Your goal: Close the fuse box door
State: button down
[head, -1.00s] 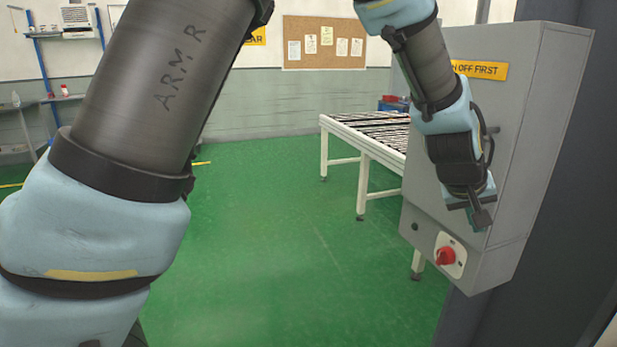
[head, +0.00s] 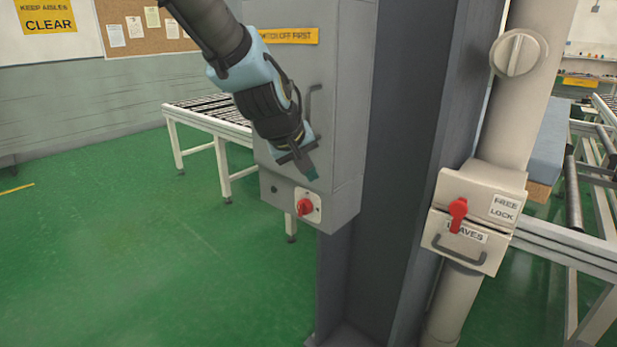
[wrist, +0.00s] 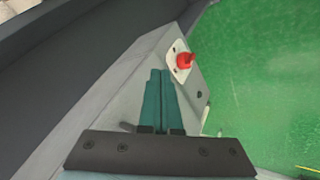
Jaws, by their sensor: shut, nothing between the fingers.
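The grey fuse box (head: 345,110) is mounted on a dark column in the head view. Its front door (head: 268,160) carries a yellow label and a dark handle (head: 313,97), and it looks flush with the box, with no gap visible. My gripper (head: 311,174) is in front of the lower part of the door, just above the red rotary switch (head: 304,207). In the wrist view, my gripper's two teal fingers (wrist: 159,76) lie together with nothing between them. The box and the red switch (wrist: 185,60) are beyond them. I cannot tell if the fingertips touch the door.
The dark column (head: 408,120) stands right of the box. A pale pipe with a lever box (head: 470,215) marked FREE, LOCK and LEAVES is further right. A roller conveyor (head: 205,118) stands behind the box on the left. The green floor (head: 140,240) at left is clear.

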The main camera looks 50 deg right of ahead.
jog(key=s+a+r+b, duration=0.1)
jog(key=s+a+r, duration=0.2)
jog(key=r, duration=0.3)
jog(key=shift+a+r, duration=0.2)
jog(key=shift+a, duration=0.3)
jog(key=w+a+f+n+t+y, duration=0.15)
jog(key=w+a+f, duration=0.25)
jog(key=w+a, duration=0.65)
jog(key=w+a+f+n+y, duration=0.1)
jog(key=w+a+f+y, duration=0.15)
jog(key=w+a, duration=0.8)
jog(key=s+a+f+n+y, duration=0.1)
jog(key=a+f, duration=0.1)
jog(key=a, duration=0.7)
jog(key=s+a+f+n+y, duration=0.1)
jog(key=a+f, duration=0.2)
jog(key=a, duration=0.7)
jog(key=s+a+f+n+g+y, duration=0.1)
jog(key=s+a+f, duration=0.1)
jog(key=a, duration=0.8)
jog(key=shift+f, duration=0.15)
jog(key=c, duration=1.6)
grip_release()
jog(key=shift+a, duration=0.1)
